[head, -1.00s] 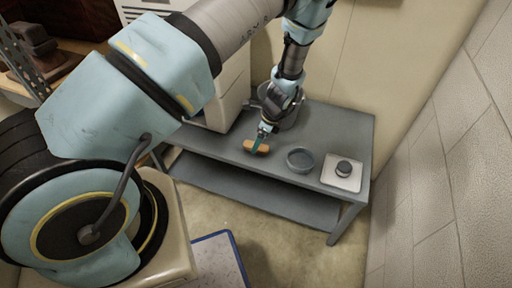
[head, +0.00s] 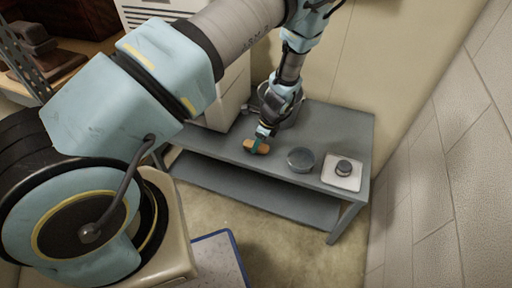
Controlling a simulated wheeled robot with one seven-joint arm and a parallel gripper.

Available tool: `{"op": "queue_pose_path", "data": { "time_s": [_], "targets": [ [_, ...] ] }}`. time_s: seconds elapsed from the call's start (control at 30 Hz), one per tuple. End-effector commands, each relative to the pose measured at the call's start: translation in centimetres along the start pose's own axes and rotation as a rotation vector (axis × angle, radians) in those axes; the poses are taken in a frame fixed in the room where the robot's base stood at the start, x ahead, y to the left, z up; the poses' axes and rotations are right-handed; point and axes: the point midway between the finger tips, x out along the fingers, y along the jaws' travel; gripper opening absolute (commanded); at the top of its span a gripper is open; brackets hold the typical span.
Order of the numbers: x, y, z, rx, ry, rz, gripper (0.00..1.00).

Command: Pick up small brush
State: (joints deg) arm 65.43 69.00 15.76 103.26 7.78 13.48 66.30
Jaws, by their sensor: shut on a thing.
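The small brush (head: 249,145) shows as a short orange-brown piece at the front edge of the grey table (head: 340,125). My gripper (head: 259,143) reaches down to it from above, its teal fingers shut around the brush's middle. The fingers cover part of the brush. I cannot tell whether the brush touches the tabletop or hangs just above it.
A round grey dish (head: 300,160) stands right of the brush. The wall (head: 445,170) is close on the right.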

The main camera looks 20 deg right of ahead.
Motion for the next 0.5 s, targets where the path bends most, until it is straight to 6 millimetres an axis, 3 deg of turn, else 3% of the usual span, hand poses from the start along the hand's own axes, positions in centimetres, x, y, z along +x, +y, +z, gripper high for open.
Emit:
{"op": "queue_pose_path", "data": {
  "time_s": [0.17,0.5],
  "targets": [
    [-0.01,-0.01,0.00,0.000,0.000,0.000,0.00],
    [-0.15,-0.02,0.04,0.000,0.000,0.000,0.00]
  ]
}}
